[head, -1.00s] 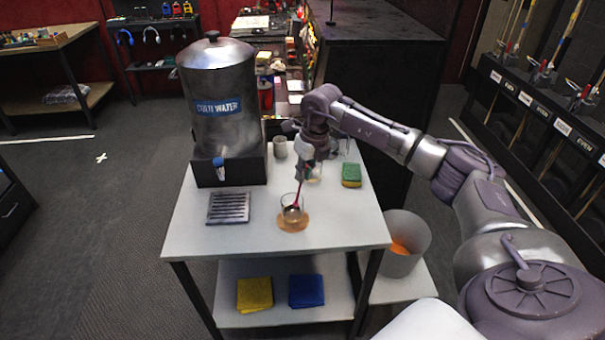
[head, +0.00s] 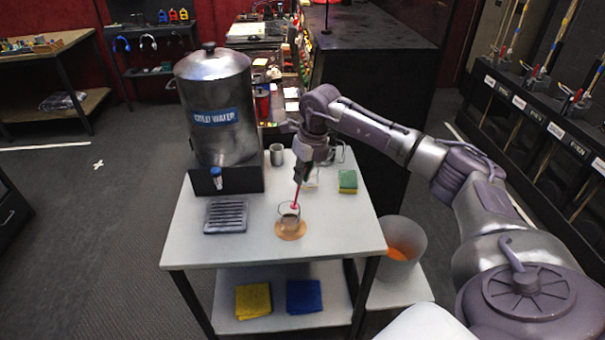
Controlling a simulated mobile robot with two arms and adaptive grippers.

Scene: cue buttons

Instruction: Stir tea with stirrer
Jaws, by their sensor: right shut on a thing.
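In the head view a clear glass of tea (head: 288,217) stands on a round tan coaster (head: 291,233) near the middle of the white table. My right gripper (head: 303,175) is above and slightly behind the glass, shut on a thin red stirrer (head: 297,194). The stirrer points down, slightly tilted, with its lower end at the glass. I cannot clearly tell how deep it is in the tea. My left gripper is not in view.
A large metal cold water dispenser (head: 216,110) stands at the table's back left, with a slatted drip tray (head: 227,215) in front. A metal cup (head: 277,154) and a green-yellow sponge (head: 348,181) are behind the glass. A grey bin (head: 417,243) stands to the right.

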